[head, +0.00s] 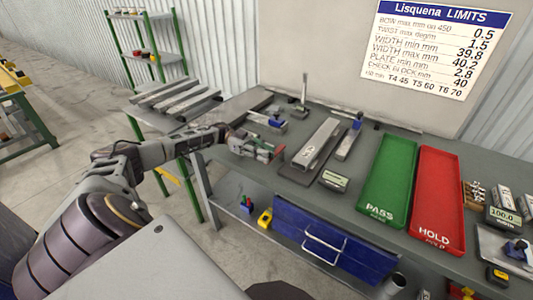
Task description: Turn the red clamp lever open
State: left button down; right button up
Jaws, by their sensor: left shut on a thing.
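My left arm reaches in from the left to the near left part of the grey bench (375,128). My left gripper (262,149) is at the bench's left end, shut on a small red part that looks like the red clamp lever (264,156). The gripper hides much of the lever and its mount, so its exact angle cannot be told. A blue and grey clamp-like fixture (275,121) stands just behind the gripper. My right gripper is not in view.
Right of the gripper lie a metal channel piece (319,142), a small display box (334,180), a green PASS tray (390,175) and a red HOLD tray (439,195). A blue drawer (330,238) hangs below. A rack with metal bars (180,98) stands left.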

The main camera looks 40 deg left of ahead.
pick_arm(q)
jog(key=c, duration=1.6)
grip_release()
jog(key=shift+c, duration=0.2)
jog(key=o, duration=0.4)
jog(key=shift+a, duration=0.1)
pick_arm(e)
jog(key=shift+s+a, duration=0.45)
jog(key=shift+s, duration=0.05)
pick_arm(q)
jog(key=shift+s+a, duration=0.2)
jog(key=shift+a, duration=1.75)
jog(key=shift+s+a, duration=0.2)
jog(key=shift+a, duration=1.75)
jog(key=shift+s+a, duration=0.2)
jog(key=shift+a, duration=1.75)
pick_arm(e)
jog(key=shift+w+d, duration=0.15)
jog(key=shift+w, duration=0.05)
pick_arm(q)
jog(key=shift+r, duration=0.1)
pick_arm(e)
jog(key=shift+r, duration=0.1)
